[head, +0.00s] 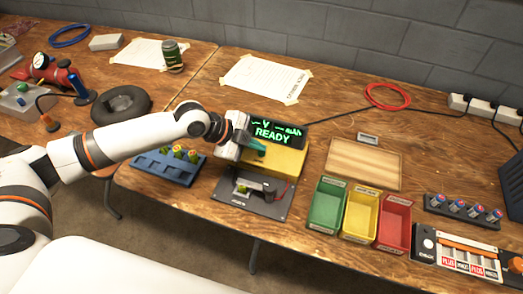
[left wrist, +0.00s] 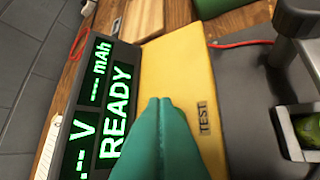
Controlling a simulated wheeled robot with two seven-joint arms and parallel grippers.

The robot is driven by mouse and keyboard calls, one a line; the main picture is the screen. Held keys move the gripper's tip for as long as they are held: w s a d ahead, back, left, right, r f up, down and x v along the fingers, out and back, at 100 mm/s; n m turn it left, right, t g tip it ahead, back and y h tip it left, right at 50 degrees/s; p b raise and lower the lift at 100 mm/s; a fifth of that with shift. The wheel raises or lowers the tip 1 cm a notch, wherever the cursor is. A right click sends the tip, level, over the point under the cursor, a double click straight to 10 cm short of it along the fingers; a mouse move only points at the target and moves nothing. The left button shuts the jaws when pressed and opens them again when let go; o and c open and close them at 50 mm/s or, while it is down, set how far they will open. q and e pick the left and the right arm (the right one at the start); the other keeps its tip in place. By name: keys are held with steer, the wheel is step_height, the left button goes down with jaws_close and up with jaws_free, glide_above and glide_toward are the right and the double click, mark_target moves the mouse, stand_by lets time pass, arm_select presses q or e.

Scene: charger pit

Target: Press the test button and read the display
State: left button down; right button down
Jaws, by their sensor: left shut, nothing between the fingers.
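The yellow tester (head: 285,160) stands on the wooden bench, with a dark display (head: 277,132) showing green text. In the left wrist view the display (left wrist: 98,105) reads READY, with dashes before V and mAh. My left gripper (head: 258,147) is shut and empty, its green fingers over the tester's yellow top. In the left wrist view the closed fingertips (left wrist: 160,103) point at the yellow panel beside a TEST label (left wrist: 203,118). The test button itself is not visible; the fingers may hide it. I cannot tell whether they touch the panel. My right gripper is not in view.
A grey cradle (head: 265,204) in front of the tester holds a green cell (left wrist: 310,128). A blue rack (head: 153,172) with several cells stands left. Green (head: 317,221), yellow (head: 347,229) and red (head: 381,238) bins stand right, near a wooden board (head: 362,167).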

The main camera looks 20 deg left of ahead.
mark_target(257, 156)
arm_select(q)
steer(key=shift+f, duration=0.45)
stand_by(0.4)
steer(key=shift+r, duration=0.1)
steer(key=shift+r+p, duration=0.7)
steer(key=shift+r, duration=0.05)
step_height(257, 156, up, 5)
steer(key=p, duration=0.4)
steer(key=shift+p, duration=0.3)
stand_by(0.7)
